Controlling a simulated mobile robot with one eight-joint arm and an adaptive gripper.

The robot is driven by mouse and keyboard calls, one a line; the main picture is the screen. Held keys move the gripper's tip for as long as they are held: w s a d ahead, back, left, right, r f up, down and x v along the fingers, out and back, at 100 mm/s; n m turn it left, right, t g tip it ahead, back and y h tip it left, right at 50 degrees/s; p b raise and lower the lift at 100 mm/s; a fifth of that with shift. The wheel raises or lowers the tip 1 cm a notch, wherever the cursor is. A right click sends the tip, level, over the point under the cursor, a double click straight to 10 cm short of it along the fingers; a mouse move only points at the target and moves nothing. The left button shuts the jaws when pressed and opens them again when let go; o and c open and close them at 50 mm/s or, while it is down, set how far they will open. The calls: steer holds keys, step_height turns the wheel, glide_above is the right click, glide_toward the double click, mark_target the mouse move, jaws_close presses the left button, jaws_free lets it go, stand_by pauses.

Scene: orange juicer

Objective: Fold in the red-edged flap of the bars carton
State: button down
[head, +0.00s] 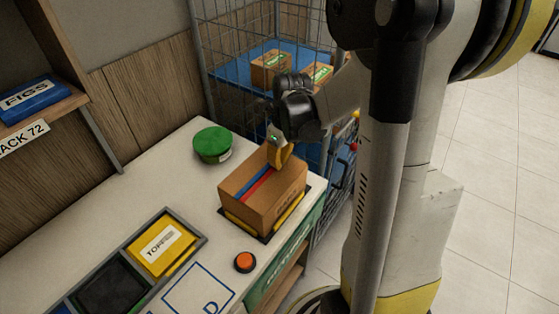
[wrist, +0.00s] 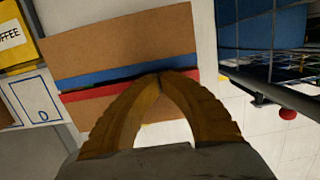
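The brown bars carton (head: 284,207) stands on a dark mat with yellow edge marks at the table's right end. Its top flaps lie close to flat, with a red and a blue edge side by side. In the wrist view, the red-edged flap (wrist: 84,110) is on the near side and the blue-edged flap (wrist: 110,54) on the far side, with a thin dark gap between them. My gripper (wrist: 160,78) has its yellow-brown fingertips together, over the red edge near the gap. The fingers hide part of the red-edged flap. Contact cannot be told for sure.
A green round tub (head: 212,143) stands behind the carton. An orange button (head: 245,262) is in front of it. A yellow box (head: 162,244) sits in a grey tray to the left. A wire cage (head: 225,70) with boxes stands behind.

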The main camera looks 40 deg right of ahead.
steer(key=shift+f, duration=0.55)
steer(key=shift+r, duration=0.2)
